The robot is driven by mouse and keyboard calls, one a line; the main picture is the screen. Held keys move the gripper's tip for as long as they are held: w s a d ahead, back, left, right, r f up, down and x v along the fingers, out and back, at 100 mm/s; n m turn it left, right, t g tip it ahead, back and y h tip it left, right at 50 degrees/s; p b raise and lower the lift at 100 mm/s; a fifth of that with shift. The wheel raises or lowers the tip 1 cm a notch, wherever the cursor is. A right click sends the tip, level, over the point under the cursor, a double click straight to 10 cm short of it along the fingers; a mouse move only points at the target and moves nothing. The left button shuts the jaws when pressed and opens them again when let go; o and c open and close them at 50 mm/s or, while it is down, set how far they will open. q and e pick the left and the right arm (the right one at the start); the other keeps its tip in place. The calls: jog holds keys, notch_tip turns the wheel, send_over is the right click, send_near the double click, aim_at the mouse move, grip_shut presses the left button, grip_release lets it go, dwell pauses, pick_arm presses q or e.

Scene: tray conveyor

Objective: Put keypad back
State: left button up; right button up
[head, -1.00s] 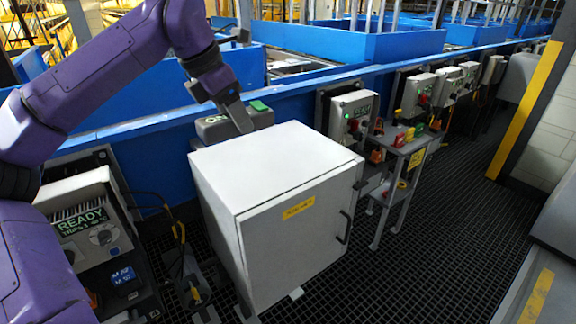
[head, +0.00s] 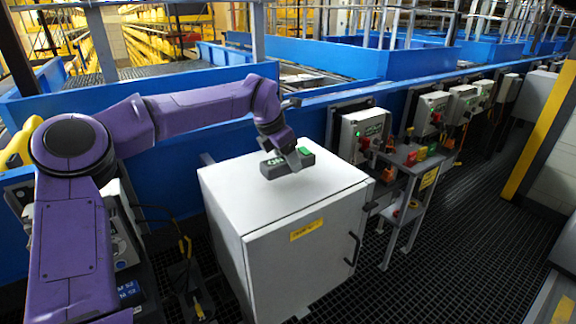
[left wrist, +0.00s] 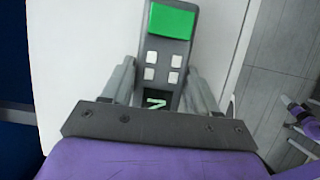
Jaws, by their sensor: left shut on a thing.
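The keypad is a dark grey handset with a green block at one end, a small lit display and pale buttons. In the head view the keypad (head: 277,166) is over the rear part of the white cabinet's top (head: 322,186). I cannot tell whether it touches the top. My left gripper (head: 292,159) comes down on it from above. In the left wrist view the keypad (left wrist: 166,52) sits between the two fingers of the left gripper (left wrist: 161,78), which is shut on it. The fingers hide part of its sides. My right gripper is not in view.
A blue conveyor wall (head: 170,165) runs behind the cabinet. A grey stand (head: 410,160) with red, yellow and green items is to the right, near a wall control box (head: 362,138). Dark grating floor (head: 450,235) is open at the right front.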

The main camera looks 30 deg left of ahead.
aim_at(288, 168)
pick_arm(q)
notch_tip(288, 168, down, 3)
jog(key=shift+d+r, duration=0.1)
jog(key=shift+r, duration=0.05)
jog(key=shift+w+f, duration=0.1)
jog(key=shift+f, duration=0.2)
jog(key=o, duration=1.3)
jog(key=v, duration=1.2)
jog(key=shift+b, duration=0.35)
